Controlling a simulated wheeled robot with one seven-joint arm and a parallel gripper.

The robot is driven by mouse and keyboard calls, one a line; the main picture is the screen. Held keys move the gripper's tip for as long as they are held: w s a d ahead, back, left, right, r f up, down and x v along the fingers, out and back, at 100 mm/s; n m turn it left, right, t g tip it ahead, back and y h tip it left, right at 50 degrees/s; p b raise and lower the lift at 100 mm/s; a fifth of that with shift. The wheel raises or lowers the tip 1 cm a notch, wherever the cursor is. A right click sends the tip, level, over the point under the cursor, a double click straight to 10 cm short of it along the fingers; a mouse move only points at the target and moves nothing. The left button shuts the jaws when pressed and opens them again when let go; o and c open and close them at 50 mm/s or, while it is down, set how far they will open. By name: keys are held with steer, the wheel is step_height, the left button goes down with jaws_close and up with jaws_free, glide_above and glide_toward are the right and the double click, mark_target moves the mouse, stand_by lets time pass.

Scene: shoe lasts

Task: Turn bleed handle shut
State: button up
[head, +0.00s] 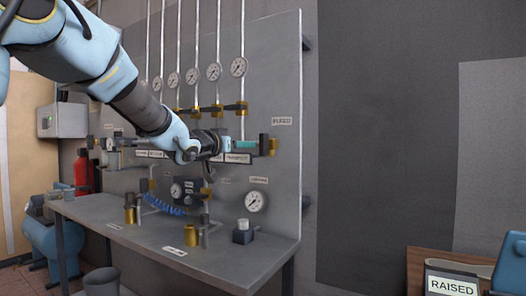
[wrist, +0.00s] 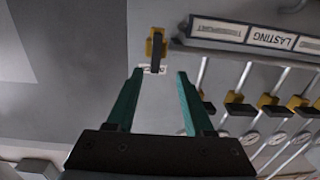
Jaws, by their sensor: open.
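A small valve with a dark handle and a brass-coloured body sits at the right end of the panel's middle row in the head view (head: 265,144). My gripper (wrist: 160,74) is open and empty, with teal fingers apart. In the head view my gripper (head: 250,146) reaches the panel just left of the handle. I cannot tell whether it touches.
The grey panel (head: 285,180) carries several gauges, pipes and a row of brass valves with dark handles (wrist: 268,101) close by. A label strip (wrist: 245,35) is beside the handle. A bench (head: 150,240) below holds small fittings. The dark wall at right is clear.

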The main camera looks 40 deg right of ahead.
mark_target(261, 142)
steer(key=shift+g, duration=0.3)
steer(key=p+x, duration=0.1)
steer(key=x, duration=0.2)
steer(key=p+x, duration=0.1)
steer(key=x, duration=0.3)
steer(key=r+p+x, duration=0.1)
steer(key=x, duration=0.3)
steer(key=shift+s+d, duration=0.1)
steer(key=shift+s, duration=0.1)
steer(key=shift+c, duration=0.2)
jaws_close()
